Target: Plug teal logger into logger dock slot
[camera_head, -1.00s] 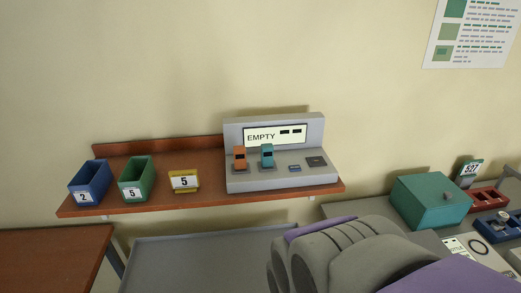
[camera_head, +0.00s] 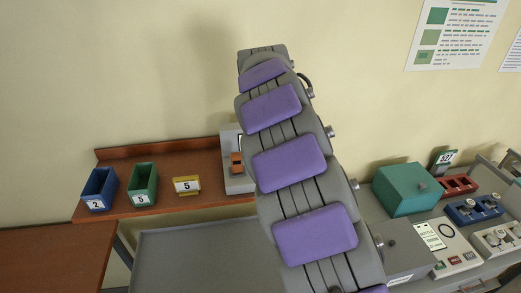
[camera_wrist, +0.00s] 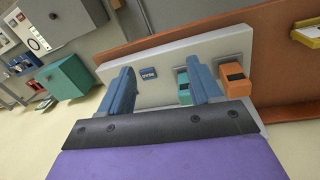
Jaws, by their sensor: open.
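The grey logger dock (camera_wrist: 222,44) fills the middle of the wrist view. The teal logger (camera_wrist: 183,88) stands in it, partly hidden by the right-hand finger. An orange logger (camera_wrist: 236,86) stands beside it, outside the fingers. A small blue labelled part (camera_wrist: 147,73) of the dock shows between the fingers. My gripper (camera_wrist: 161,84) is open, with two blue fingers over the dock and nothing held. In the head view, my arm hides most of the dock (camera_head: 229,140) and the teal logger; the orange logger (camera_head: 236,163) still shows.
The dock stands on a brown shelf (camera_head: 160,168) with a blue bin (camera_head: 99,190), a green bin (camera_head: 142,186) and a yellow number sign (camera_head: 187,185). A teal box (camera_head: 404,190) and several devices stand at right. Wall lies close behind.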

